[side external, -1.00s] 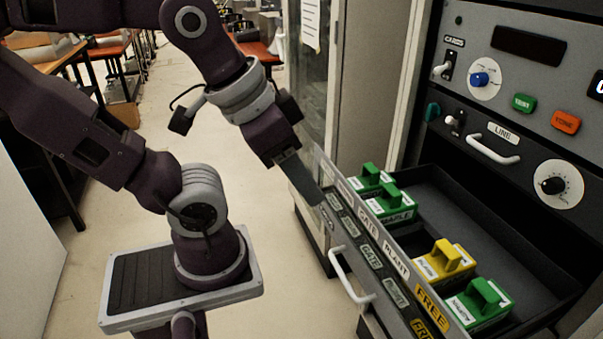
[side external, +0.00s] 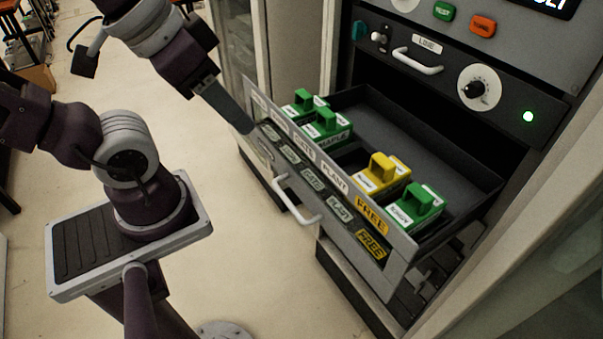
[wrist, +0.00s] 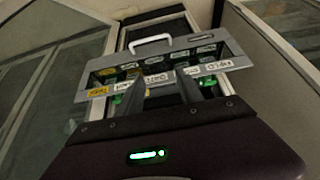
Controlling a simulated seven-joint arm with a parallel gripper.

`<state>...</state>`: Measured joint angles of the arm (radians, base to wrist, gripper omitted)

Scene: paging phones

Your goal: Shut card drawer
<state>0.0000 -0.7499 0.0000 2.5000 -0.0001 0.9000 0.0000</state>
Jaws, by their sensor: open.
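The card drawer (side external: 390,278) is pulled out of the grey cabinet, its dark inside showing. Its grey front carries labels such as GATE, PLANT and FREE. A pale bar handle (side external: 297,200) is on the front, and it also shows in the wrist view (wrist: 152,40). Green blocks (side external: 327,126) and a yellow block (side external: 382,174) stand in the drawer. My gripper (side external: 246,126) is at the left end of the drawer front, close to its outer face; I cannot tell whether it touches. In the wrist view its two fingers (wrist: 169,88) are apart with nothing held, overlapping the labelled front.
Above the drawer, the cabinet panel has a LINE handle (side external: 418,62), a dial (side external: 479,88) and a lit green lamp (side external: 528,116). A glass-fronted cabinet (wrist: 45,70) shows in the wrist view. Open floor (side external: 225,245) lies in front of the drawer.

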